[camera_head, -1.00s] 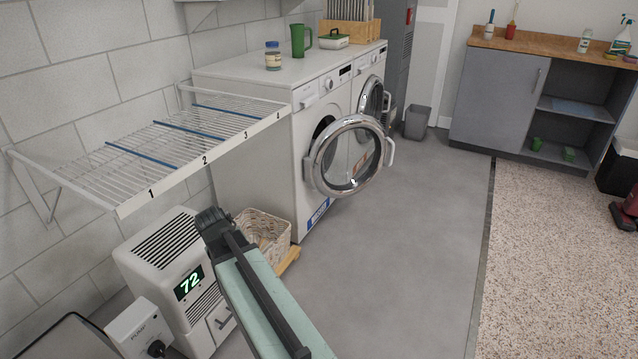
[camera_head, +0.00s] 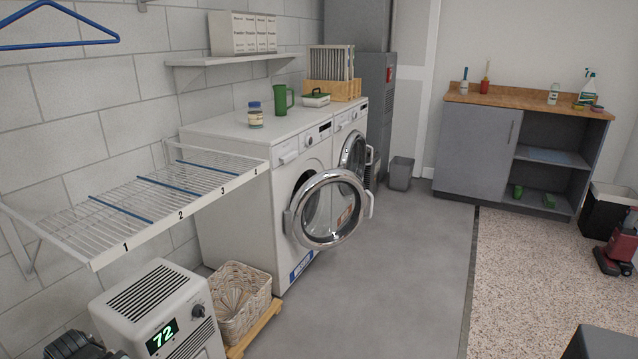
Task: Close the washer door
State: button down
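Two white front-loading machines stand side by side along the left wall. The nearer one (camera_head: 250,215) has a blue label low on its front, its lettering too small to read for sure. Its round chrome-rimmed door (camera_head: 329,241) stands wide open, swung out over the floor. A second round door (camera_head: 352,152) on the farther machine also stands open, partly hidden behind the first. A dark ribbed part at the bottom left edge looks like part of my arm. I see no gripper fingers, and nothing touches the doors.
A wire drying rack (camera_head: 150,200) juts from the wall. Below it are a white dehumidifier (camera_head: 155,305) reading 72 and a wicker basket (camera_head: 240,300). A grey bin (camera_head: 401,174) and grey cabinet (camera_head: 475,150) stand behind. Grey floor (camera_head: 400,270) right of the door is clear.

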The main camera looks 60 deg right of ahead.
aim_at(294, 221)
jog(key=u, duration=1.5)
jog(key=k, duration=1.45)
jog(key=z, duration=2)
jog(key=i, duration=0.7)
jog(key=z, duration=0.15)
